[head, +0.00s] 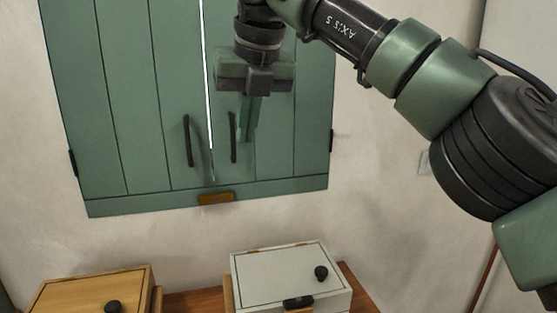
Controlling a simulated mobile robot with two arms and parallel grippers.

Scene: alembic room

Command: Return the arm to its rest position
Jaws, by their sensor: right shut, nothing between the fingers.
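My right arm comes in from the right and reaches up and across to the top middle of the head view. My right gripper (248,137) points down in front of the right door of a green wall cabinet (100,120). Its green fingers are together with nothing between them. They are close to the right black door handle (233,138); I cannot tell whether they touch it. The left black handle (188,140) is clear of the gripper. A bright thin gap shows between the two doors. My left gripper is not in view.
Below stand a white box (265,277) with a black knob and a wooden box (75,292) with a black knob, on a brown wooden surface (195,300). A small orange-brown piece (216,198) is at the cabinet's lower edge. Bare wall lies between cabinet and boxes.

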